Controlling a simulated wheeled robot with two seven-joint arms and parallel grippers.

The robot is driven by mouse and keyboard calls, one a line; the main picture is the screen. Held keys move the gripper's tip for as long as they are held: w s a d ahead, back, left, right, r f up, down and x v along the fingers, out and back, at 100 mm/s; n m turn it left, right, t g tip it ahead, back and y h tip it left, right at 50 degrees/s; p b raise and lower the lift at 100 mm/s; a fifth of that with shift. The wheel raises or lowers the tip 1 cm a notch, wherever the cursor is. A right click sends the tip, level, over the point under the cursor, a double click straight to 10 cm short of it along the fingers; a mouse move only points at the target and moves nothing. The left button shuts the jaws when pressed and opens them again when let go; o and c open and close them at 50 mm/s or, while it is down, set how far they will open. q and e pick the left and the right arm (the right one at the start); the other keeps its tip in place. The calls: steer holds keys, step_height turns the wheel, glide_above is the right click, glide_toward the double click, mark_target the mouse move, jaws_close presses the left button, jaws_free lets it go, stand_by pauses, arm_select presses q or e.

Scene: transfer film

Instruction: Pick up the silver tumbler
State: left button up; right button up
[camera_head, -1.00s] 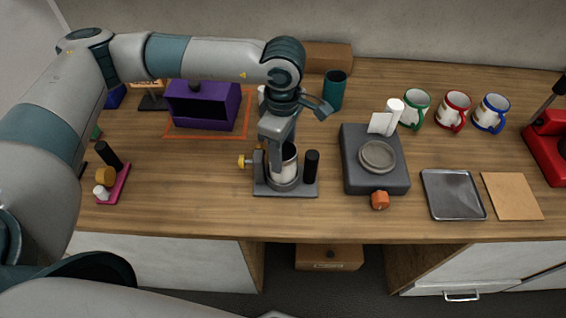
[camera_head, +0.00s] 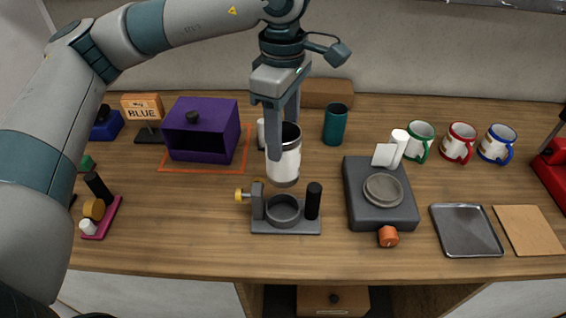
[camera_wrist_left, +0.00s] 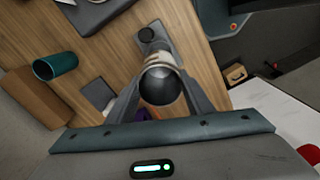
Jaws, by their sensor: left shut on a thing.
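The silver tumbler (camera_head: 285,166) has a white band around its body and a dark open top. My left gripper (camera_head: 284,140) is shut on it near its rim and holds it upright, above the grey holder (camera_head: 284,211) with its empty ring. In the left wrist view the tumbler (camera_wrist_left: 160,86) is between the two fingers of the left gripper (camera_wrist_left: 160,92), its dark round opening towards the camera. My right gripper is not in view.
A teal cup (camera_head: 336,125) stands behind right of the tumbler. A grey machine (camera_head: 365,208) with an orange knob is at its right, and a purple box (camera_head: 202,130) at its left. Several mugs, including a green-handled one (camera_head: 419,140), stand further right, beyond a metal tray (camera_head: 466,231).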

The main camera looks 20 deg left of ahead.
arm_select(q)
steer(key=shift+r+b, duration=0.4)
steer(key=shift+r, duration=1.6)
steer(key=shift+f, duration=0.1)
